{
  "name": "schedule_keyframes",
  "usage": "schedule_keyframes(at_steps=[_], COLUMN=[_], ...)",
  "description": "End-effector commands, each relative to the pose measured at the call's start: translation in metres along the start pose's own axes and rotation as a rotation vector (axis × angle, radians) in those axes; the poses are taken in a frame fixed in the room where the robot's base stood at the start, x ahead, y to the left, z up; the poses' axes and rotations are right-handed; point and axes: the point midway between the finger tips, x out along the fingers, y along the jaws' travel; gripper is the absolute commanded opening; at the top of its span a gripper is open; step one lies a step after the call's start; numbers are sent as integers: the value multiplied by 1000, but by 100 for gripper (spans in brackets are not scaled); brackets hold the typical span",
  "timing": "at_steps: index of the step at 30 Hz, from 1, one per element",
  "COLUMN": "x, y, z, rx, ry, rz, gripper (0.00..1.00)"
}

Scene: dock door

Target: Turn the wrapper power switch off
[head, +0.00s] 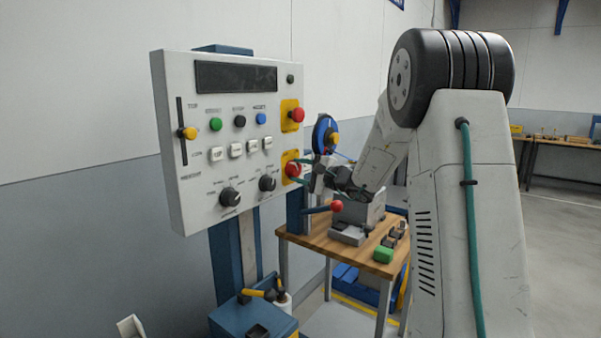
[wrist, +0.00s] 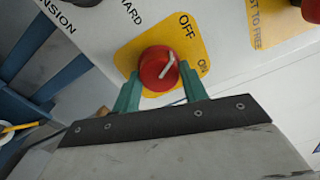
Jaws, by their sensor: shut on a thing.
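The wrapper power switch is a round red knob (wrist: 157,68) on a yellow plate (wrist: 128,58), low on the right side of the control panel. It also shows in the head view as the lower red knob (head: 292,170). The plate reads OFF at top and ON at right. The knob's pale line runs up and slightly right, closer in direction to OFF than to ON. My gripper (wrist: 160,88) has one teal finger on each side of the knob and is shut on it. In the head view my gripper (head: 305,171) reaches the panel from the right.
The control panel (head: 182,213) carries buttons, a slider and two black knobs. Another red button (head: 297,115) on yellow sits above the switch.

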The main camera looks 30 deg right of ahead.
Motion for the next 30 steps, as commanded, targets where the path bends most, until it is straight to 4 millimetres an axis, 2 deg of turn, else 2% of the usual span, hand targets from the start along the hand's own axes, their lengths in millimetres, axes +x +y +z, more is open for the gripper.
schedule_keyframes(at_steps=[12,30], x=[0,0], y=[-1,-1], z=[0,0], rx=[-254,-319], ry=[0,0], rz=[0,0], gripper=[20,20])
